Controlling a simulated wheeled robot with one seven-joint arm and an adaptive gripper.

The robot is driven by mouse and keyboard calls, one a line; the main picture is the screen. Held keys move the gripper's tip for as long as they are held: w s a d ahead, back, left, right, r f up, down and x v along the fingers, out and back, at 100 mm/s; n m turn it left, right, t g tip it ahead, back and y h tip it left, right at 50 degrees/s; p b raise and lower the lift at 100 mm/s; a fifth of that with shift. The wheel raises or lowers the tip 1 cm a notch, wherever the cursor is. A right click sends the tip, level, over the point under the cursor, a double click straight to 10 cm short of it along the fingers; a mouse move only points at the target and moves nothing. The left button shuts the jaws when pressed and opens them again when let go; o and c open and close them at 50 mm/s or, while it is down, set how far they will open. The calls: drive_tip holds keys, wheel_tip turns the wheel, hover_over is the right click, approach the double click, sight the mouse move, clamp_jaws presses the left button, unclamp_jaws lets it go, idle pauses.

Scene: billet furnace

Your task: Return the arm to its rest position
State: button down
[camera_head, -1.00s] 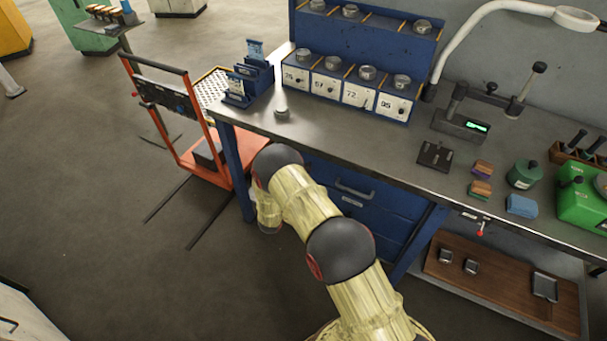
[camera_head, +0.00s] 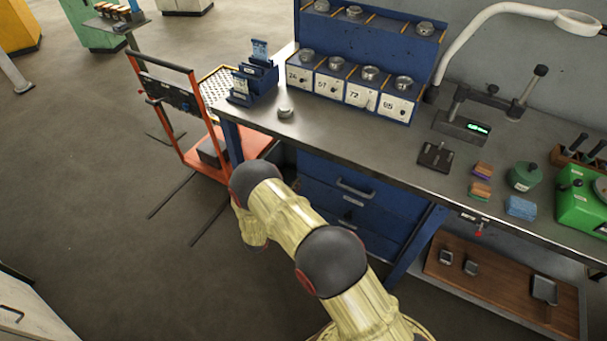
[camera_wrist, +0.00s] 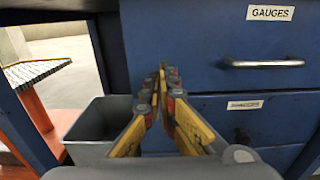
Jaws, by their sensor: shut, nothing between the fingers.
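My gripper (camera_wrist: 162,72) shows in the wrist view with its two yellow and grey fingers closed together, and nothing is between them. It points at the blue drawer cabinet under the bench, in front of the drawer labelled GAUGES (camera_wrist: 220,45). I cannot tell how far the fingertips are from the drawer front. In the head view my arm (camera_head: 285,215) is bent in front of the bench's left end. The gripper itself is hidden there behind the arm links.
The workbench (camera_head: 400,135) carries numbered bins (camera_head: 328,82), a lamp, a gauge stand and a green machine (camera_head: 585,205). An orange cart (camera_head: 195,125) stands left of the bench. A grey bin (camera_wrist: 95,125) is left of the drawers.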

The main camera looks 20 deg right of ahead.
drive_tip(key=v, duration=0.4)
drive_tip(key=shift+s+a+p, duration=0.2)
drive_tip(key=shift+s+p, duration=0.05)
drive_tip(key=shift+p, duration=0.1)
